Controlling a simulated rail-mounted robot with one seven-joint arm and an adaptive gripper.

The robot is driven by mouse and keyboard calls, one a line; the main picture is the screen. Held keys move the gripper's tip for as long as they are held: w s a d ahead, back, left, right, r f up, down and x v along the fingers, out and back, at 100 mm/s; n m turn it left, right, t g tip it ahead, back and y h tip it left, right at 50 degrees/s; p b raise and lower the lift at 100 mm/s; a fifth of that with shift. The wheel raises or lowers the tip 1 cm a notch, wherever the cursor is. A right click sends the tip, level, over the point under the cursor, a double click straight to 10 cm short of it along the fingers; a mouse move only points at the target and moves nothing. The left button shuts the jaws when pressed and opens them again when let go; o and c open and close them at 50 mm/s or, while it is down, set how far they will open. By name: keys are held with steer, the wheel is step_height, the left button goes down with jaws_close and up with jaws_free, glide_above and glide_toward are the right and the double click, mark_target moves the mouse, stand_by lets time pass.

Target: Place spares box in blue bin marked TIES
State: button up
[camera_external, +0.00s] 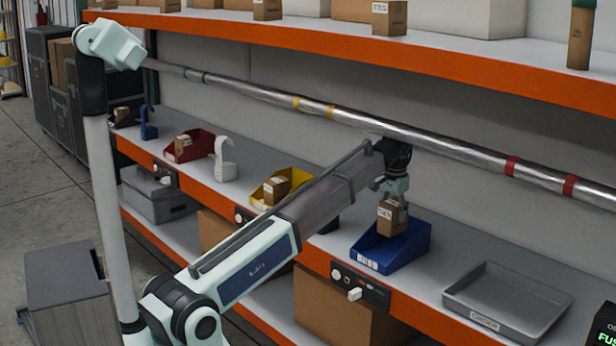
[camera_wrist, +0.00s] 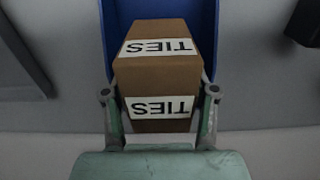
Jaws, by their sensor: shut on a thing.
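My gripper (camera_external: 393,186) points down and is shut on a small brown cardboard box (camera_external: 391,219). The box is upright, with its lower part at the mouth of a blue bin (camera_external: 412,251) whose front label seems to read TIES. I cannot tell whether the box touches the bin floor. In the wrist view, the fingers (camera_wrist: 158,95) grip both sides of the box (camera_wrist: 158,75). Its two white labels read TIES, upside down. Blue bin walls (camera_wrist: 207,25) show behind and beside the box.
A grey tray (camera_external: 505,300) lies to the right on the same shelf. A yellow bin (camera_external: 266,199) and a red bin (camera_external: 190,150), both with boxes, stand to the left. A metal rail (camera_external: 440,146) runs above the bins, and an orange-edged shelf (camera_external: 450,68) is higher up.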

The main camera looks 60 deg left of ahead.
steer(key=shift+f+p, duration=1)
steer(key=shift+f, duration=2.85)
steer(key=shift+f, duration=0.2)
steer(key=o, duration=1.3)
steer(key=shift+r, duration=0.1)
steer(key=shift+r+b, duration=1.1)
steer(key=shift+r, duration=2.75)
